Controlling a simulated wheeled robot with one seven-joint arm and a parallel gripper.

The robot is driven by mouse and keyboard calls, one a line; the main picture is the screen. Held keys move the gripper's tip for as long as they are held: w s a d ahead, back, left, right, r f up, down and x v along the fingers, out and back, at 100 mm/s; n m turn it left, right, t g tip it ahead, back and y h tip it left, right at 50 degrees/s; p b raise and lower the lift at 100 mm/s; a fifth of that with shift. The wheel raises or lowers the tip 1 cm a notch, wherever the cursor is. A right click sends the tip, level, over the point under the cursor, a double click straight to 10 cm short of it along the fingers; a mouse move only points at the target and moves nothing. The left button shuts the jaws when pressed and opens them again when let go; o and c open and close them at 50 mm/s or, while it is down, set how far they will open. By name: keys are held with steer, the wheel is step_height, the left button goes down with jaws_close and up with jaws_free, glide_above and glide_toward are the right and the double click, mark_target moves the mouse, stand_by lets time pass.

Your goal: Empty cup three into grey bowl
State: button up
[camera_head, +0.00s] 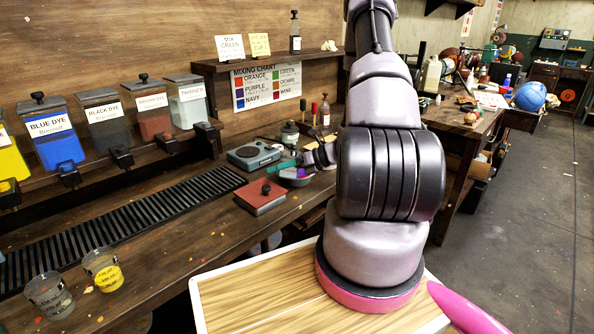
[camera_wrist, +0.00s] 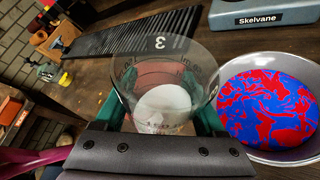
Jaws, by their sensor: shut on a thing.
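Cup three (camera_wrist: 163,62) is a clear cup with a 3 on its far side. In the wrist view my gripper (camera_wrist: 160,108) is shut on it, with a green finger on each side. A white oval patch shows inside the cup; I cannot tell whether it is liquid or the base. The grey bowl (camera_wrist: 222,72) is just right of the cup and holds swirled red and blue liquid. In the head view the bowl (camera_head: 297,182) stands on the bench beside my gripper (camera_head: 284,166); the cup is not clear there.
A grey-blue scale (camera_head: 254,154) stands behind the bowl, and a red box (camera_head: 258,198) lies in front of it. Two clear cups, one plain (camera_head: 48,296) and one with yellow (camera_head: 102,270), stand at the front left. A slatted black grate (camera_head: 120,226) runs along the bench.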

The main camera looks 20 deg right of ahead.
steer(key=shift+w+d+m, duration=0.2)
steer(key=shift+w+m, duration=0.05)
steer(key=shift+m, duration=0.05)
steer(key=shift+m+g+y, duration=0.4)
steer(key=shift+r+m+g+y, duration=0.3)
steer(key=shift+m+y, duration=0.1)
steer(key=shift+m, duration=0.4)
stand_by(0.4)
steer(key=shift+s+a+r+m+y, duration=0.1)
steer(key=shift+r+m+y, duration=0.4)
steer(key=shift+m, duration=0.1)
stand_by(0.5)
steer(key=shift+f+m+g, duration=0.35)
steer(key=shift+m+g, duration=0.05)
steer(key=shift+m, duration=0.2)
stand_by(0.6)
steer(key=shift+w+d+f+m+y+p, duration=0.25)
steer(key=shift+w+d+m+y+p, duration=0.1)
steer(key=shift+w+d+m+y, duration=0.25)
stand_by(1.3)
steer(key=shift+w+d+r+m+y, duration=0.1)
steer(key=shift+w+r+m+y, duration=0.1)
steer(key=shift+r+m+y, duration=0.45)
stand_by(1.3)
